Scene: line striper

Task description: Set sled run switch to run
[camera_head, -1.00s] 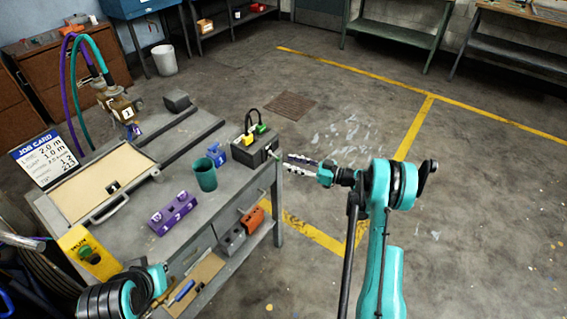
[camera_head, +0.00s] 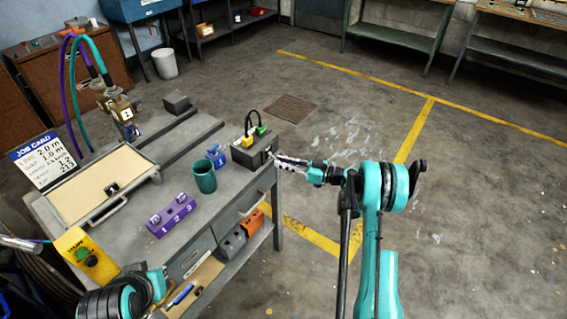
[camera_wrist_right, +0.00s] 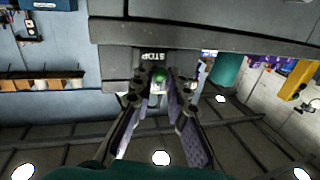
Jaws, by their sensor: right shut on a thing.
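A dark grey box (camera_head: 253,149) stands at the bench's right edge, with a black cable loop and yellow and green parts on top. In the right wrist view, a STOP label (camera_wrist_right: 153,56) shows on a grey face, with a small green-tipped switch (camera_wrist_right: 159,76) just below it. My right gripper (camera_head: 279,161) reaches in from the right to the box's right side. In the wrist view its fingers (camera_wrist_right: 160,88) are on either side of the switch, shut on it. The switch is hidden in the head view.
The grey bench (camera_head: 222,215) carries a green cup (camera_head: 204,178), a purple numbered block (camera_head: 171,215), a tan-topped tray (camera_head: 100,188) and a yellow control box (camera_head: 84,252). Open floor lies right of the bench.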

